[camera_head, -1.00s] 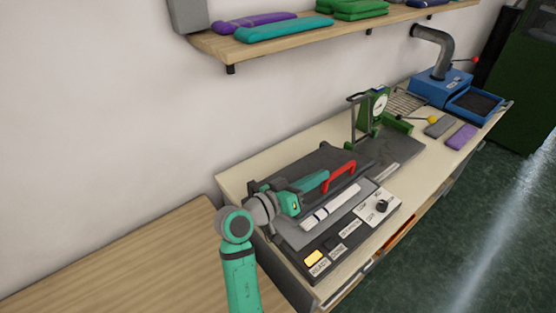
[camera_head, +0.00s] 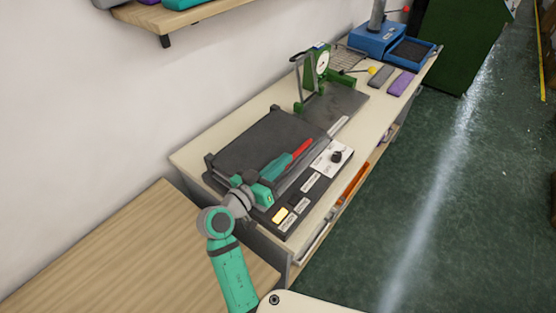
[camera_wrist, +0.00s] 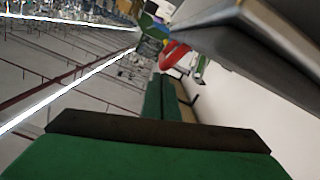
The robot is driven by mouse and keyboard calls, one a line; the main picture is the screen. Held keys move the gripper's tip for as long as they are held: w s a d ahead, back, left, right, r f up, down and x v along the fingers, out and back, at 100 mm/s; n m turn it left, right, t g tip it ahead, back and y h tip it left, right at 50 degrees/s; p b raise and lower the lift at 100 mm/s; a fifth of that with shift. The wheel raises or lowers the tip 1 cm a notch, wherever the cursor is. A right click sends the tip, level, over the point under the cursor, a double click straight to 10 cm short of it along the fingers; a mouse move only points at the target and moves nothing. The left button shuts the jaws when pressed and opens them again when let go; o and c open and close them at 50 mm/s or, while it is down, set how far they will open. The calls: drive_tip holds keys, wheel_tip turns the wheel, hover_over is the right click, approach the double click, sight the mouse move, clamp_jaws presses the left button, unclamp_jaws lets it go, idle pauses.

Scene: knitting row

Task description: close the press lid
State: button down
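The press (camera_head: 262,143) stands on the near end of the bench in the head view. Its dark lid is lowered over the base, hiding the lower plate; I cannot tell whether it is fully down. The lid's red handle (camera_head: 302,149) is at the front edge, and it also shows in the wrist view (camera_wrist: 172,54). My gripper (camera_head: 289,159) lies along the lid's front edge with its tips close to the handle. In the wrist view its green fingers (camera_wrist: 163,78) are together, with the handle just beyond; contact is unclear. A grey slab edge (camera_wrist: 240,40) fills the upper right.
The press's front panel (camera_head: 290,209) has a lit yellow button and a dark knob (camera_head: 337,156). A green device with a dial (camera_head: 315,72) stands behind it. Grey and purple pieces (camera_head: 402,83) and a blue machine (camera_head: 378,40) are farther along. A wooden table (camera_head: 120,240) is at left.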

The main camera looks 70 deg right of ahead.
drive_tip(key=shift+s+f, duration=0.25)
drive_tip(key=shift+f, duration=0.35)
drive_tip(key=w+a+r, duration=0.5)
drive_tip(key=a, duration=0.4)
drive_tip(key=shift+a+r, duration=0.3)
drive_tip(key=shift+a, duration=0.05)
drive_tip(key=shift+w, duration=0.1)
